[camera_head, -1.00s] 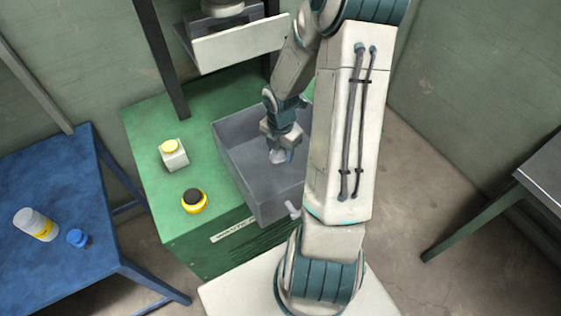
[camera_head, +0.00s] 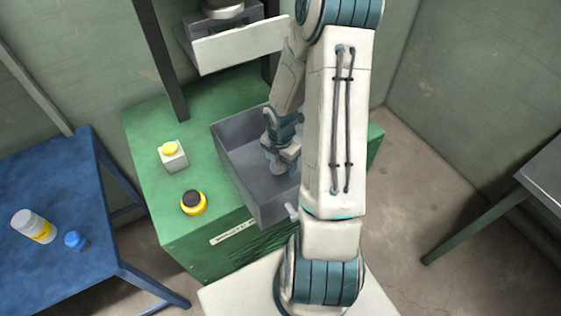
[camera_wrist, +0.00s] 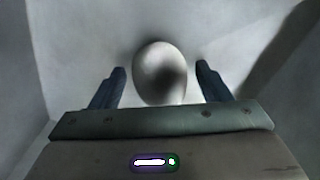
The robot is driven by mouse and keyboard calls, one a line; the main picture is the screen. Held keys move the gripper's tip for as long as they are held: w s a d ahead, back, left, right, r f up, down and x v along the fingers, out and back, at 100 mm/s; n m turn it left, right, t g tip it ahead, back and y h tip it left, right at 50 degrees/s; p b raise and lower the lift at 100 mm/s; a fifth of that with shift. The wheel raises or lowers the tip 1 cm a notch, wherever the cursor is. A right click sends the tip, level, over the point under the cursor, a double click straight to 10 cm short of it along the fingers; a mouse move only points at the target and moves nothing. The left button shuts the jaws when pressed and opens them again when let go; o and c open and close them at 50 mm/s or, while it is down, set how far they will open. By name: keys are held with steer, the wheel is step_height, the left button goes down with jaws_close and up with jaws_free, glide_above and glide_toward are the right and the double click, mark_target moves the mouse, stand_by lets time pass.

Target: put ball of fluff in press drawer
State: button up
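The ball of fluff (camera_wrist: 160,72) is a pale, rounded ball in the wrist view, ahead of and between my fingertips. Gaps show between it and both fingers. My gripper (camera_wrist: 160,82) is open. In the head view my gripper (camera_head: 278,160) is down inside the grey press drawer (camera_head: 240,172), an open box pulled out from the press. The ball is small and hard to make out there, partly hidden by my gripper. I cannot tell whether it touches the drawer floor. My arm hides the drawer's right side.
The green press table (camera_head: 150,130) carries a yellow button box (camera_head: 173,155) and a black-and-yellow knob (camera_head: 193,203) left of the drawer. The white press plate (camera_head: 238,45) is behind. A blue table (camera_head: 50,190) with a bottle (camera_head: 33,226) and blue-capped jar (camera_head: 76,241) is left.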

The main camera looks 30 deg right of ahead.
step_height(320, 180, up, 12)
steer(key=p, duration=0.2)
steer(key=s+a+r+m+t, duration=0.2)
steer(key=s+a+r+m, duration=0.4)
steer(key=r+m, duration=0.3)
steer(key=s+a+r+m+t, duration=0.1)
steer(key=s+a+r+m, duration=0.5)
steer(key=r+m, duration=0.3)
steer(key=shift+s+r+m+t, duration=0.4)
steer(key=shift+s+m, duration=0.1)
steer(key=shift+m, duration=1.9)
